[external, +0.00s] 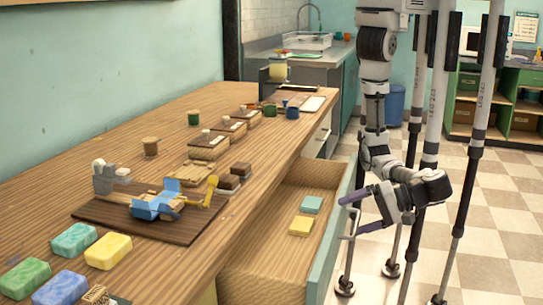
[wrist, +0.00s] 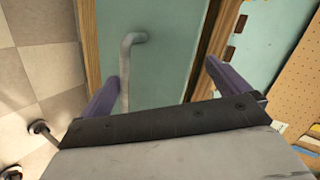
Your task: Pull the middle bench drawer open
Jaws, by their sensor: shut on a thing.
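The bench drawer (external: 265,240) stands pulled out from the front of the wooden bench, its inside showing. A teal and a yellow soap bar lie in it. Its teal front (external: 335,240) faces right and carries a pale bar handle (external: 347,240). In the wrist view, the teal front (wrist: 175,75) fills the middle. The bent handle (wrist: 126,80) runs beside the left purple finger of my gripper (wrist: 163,72). The fingers look well apart, and the exact contact is partly hidden.
The bench top (external: 120,130) holds soap bars, a dark board with a blue mould, spools and small blocks. A sink counter (external: 305,58) stands at the back. Green shelves (external: 490,110) and a blue bin (external: 393,105) are behind me. Checkered floor (external: 490,230) is clear at right.

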